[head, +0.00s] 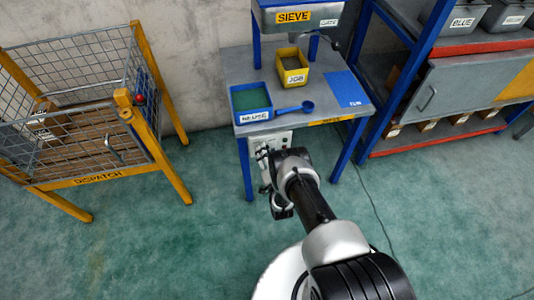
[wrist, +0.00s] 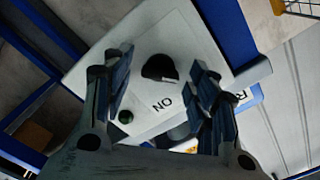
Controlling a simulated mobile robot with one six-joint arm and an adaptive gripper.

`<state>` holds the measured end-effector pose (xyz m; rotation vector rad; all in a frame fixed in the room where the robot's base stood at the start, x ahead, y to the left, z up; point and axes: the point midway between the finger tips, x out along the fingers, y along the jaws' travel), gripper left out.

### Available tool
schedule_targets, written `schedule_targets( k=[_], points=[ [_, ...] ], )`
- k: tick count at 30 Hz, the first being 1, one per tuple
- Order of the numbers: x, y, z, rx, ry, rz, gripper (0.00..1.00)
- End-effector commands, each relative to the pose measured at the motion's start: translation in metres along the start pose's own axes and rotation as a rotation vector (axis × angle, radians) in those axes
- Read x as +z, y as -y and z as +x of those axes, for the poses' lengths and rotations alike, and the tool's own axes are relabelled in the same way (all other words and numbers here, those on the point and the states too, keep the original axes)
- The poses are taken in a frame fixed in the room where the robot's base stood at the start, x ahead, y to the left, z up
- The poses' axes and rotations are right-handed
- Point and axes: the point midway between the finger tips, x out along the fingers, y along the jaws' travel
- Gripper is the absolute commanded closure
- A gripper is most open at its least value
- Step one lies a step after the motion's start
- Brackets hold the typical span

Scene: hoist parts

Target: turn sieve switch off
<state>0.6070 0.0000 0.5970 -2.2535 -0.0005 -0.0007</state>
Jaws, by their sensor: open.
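The sieve's light grey switch panel (wrist: 194,37) fills the middle of the wrist view. In the head view the panel (head: 284,138) hangs under the front edge of the sieve table. My gripper (head: 264,158) is in front of it and hides part of it. In the wrist view my gripper (wrist: 161,74) is open, with one finger on each side of the knob. I cannot tell whether either finger touches it.
The sieve table (head: 225,68) holds a blue bin (head: 250,98), a yellow bin (head: 292,69) and a blue scoop (head: 294,109), below the sieve (head: 296,17). A yellow-framed dispatch cage (head: 113,177) stands left and blue shelving (head: 425,50) right. A cable crosses the otherwise open floor.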

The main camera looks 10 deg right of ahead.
Motion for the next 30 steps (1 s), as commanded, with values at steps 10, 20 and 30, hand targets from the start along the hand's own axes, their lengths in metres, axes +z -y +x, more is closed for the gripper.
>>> schedule_targets(
  k=[10, 20, 30],
  points=[
    [0.001, -0.001, -0.034, 0.004, 0.003, 0.000, 0.47],
    [0.001, -0.001, -0.101, 0.003, 0.002, 0.000, 0.47],
    [0.000, 0.000, -0.120, 0.000, 0.000, 0.000, 0.47]
  ],
)
